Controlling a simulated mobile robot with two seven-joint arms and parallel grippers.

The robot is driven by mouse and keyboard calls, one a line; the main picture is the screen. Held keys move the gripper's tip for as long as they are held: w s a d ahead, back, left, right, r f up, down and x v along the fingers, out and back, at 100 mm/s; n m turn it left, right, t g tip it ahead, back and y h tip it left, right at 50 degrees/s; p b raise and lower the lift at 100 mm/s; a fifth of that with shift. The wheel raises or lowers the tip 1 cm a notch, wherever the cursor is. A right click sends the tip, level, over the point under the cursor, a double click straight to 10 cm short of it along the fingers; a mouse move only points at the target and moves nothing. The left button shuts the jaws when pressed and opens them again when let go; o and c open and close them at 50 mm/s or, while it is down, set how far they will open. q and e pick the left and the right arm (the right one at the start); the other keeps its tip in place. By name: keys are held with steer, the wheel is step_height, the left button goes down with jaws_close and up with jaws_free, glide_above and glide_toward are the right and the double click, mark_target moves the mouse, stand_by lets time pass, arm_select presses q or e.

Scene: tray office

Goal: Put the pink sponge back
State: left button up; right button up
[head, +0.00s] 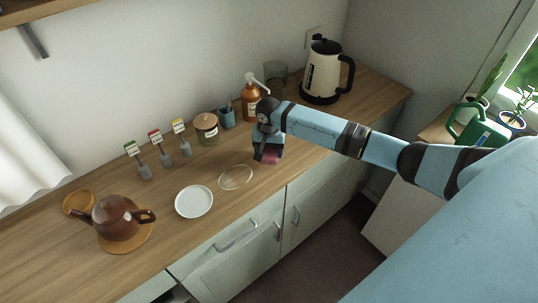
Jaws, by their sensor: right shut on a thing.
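The pink sponge (270,157) shows as a small dark pink patch at the lower end of my right gripper (267,159). My right gripper is shut on the sponge and points down over the wooden counter, near its front edge. The gripper hides part of the sponge. I cannot tell whether the sponge touches the counter. A thin pale oval outline (236,177) lies on the counter just left of the gripper; a white round plate (194,201) lies further left. My left gripper is not in view.
A soap bottle (251,103), glass (276,76) and kettle (325,72) stand behind my right arm. A lidded jar (207,129), blue cup (227,117) and several labelled holders (164,158) line the wall. A brown teapot (117,218) stands left. The counter around the oval is clear.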

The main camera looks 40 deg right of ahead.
step_height(320, 180, down, 2)
steer(key=shift+f, duration=0.2)
steer(key=shift+f, duration=0.15)
steer(key=o, duration=0.9)
step_height(320, 180, up, 12)
steer(key=shift+r, duration=0.15)
